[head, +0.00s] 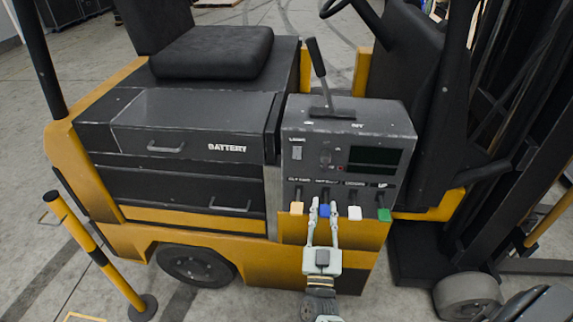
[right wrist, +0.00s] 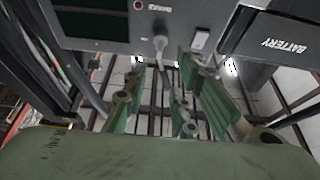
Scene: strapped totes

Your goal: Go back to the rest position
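My right gripper (head: 324,208) reaches up from the bottom of the head view to the front of the grey control panel (head: 300,150). Its two fingers stand apart, one on each side of the blue knob (head: 325,211). I cannot tell whether they touch it. In the right wrist view the greenish fingers of the right gripper (right wrist: 160,75) are also apart, with a grey lever (right wrist: 160,45) showing between and beyond them. My left gripper is not in view.
A yellow post (head: 95,250) stands at the lower left. The forklift mast (head: 510,110) is at the right.

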